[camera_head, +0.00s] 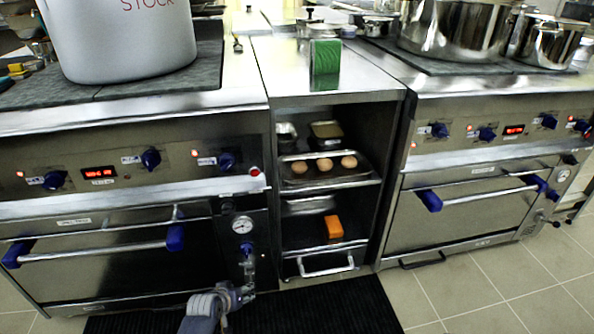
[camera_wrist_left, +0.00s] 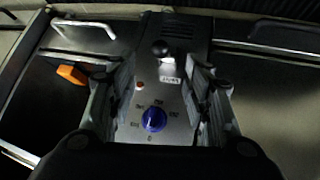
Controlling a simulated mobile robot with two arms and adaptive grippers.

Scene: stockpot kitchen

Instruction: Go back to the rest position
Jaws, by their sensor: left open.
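My left gripper (camera_head: 240,292) reaches up from the bottom of the head view, low in front of the left stove near its right end. In the left wrist view my left gripper (camera_wrist_left: 160,80) is open, one finger on each side, with nothing held between the fingers. A blue knob (camera_wrist_left: 153,119) on a metal panel shows beyond the gap between them, and a black-ended lever (camera_wrist_left: 163,49) shows above it. I cannot tell how far the fingers are from the panel. My right gripper is not in view.
A large grey stockpot (camera_head: 125,45) stands on the left stove. The open middle shelf holds a tray (camera_head: 300,183) with eggs and an orange block (camera_head: 334,227). A green block (camera_head: 325,57) stands on the counter above. A dark mat (camera_head: 330,308) and clear tiled floor lie in front.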

